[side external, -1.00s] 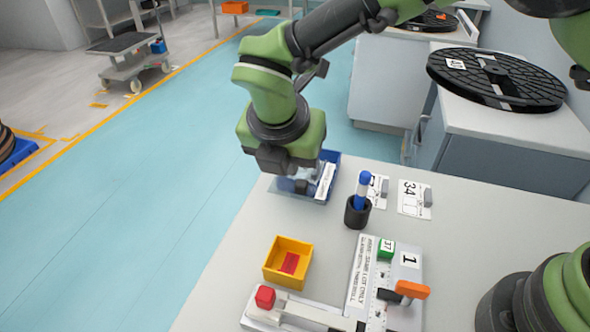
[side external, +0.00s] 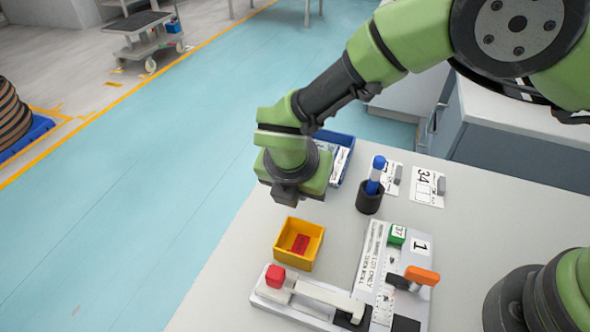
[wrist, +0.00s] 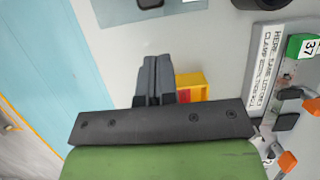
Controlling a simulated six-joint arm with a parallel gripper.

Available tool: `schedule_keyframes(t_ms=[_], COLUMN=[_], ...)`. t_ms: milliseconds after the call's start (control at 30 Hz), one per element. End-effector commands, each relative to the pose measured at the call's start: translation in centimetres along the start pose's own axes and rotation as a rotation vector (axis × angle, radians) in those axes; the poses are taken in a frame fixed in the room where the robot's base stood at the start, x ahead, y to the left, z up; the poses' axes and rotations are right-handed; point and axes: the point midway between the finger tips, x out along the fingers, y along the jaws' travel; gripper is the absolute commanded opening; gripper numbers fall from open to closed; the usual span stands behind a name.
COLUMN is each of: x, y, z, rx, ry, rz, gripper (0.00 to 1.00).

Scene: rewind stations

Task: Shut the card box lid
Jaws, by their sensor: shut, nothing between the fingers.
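The blue box (side external: 344,140), which I take to be the card box, stands at the table's far edge, partly hidden behind my gripper (side external: 284,204). White, lettered pieces show at its right side. I cannot tell whether its lid is open or shut. In the wrist view a pale bluish panel (wrist: 115,14) with a dark piece on it is cut off by the top edge; it may be part of this box. My gripper's fingers (wrist: 157,60) are together and empty, above the table on the near side of the blue box, close to the yellow bin.
A yellow bin (side external: 318,240) with a red piece inside sits just in front of my gripper. A black cup (side external: 368,203) with a blue marker stands right of the box. A fixture (side external: 382,262) with orange and red handles lies at the front. Number cards lie behind.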

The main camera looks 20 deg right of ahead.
Motion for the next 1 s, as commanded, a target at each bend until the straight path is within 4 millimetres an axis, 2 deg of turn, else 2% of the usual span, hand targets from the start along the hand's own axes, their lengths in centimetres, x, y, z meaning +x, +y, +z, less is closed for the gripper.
schedule_keyframes(t_ms=[33, 200, 700, 1000], x=[0.2, 0.8, 1.1, 2.8], y=[0.1, 0.1, 0.1, 0.1], z=[1.1, 2.8, 3.7, 7.9], rx=[0.008, 0.005, 0.004, 0.005], ry=[-0.001, 0.0, 0.0, -0.001], rz=[0.003, 0.004, 0.004, 0.003], gripper=[0.0, 0.0, 0.0, 0.0])
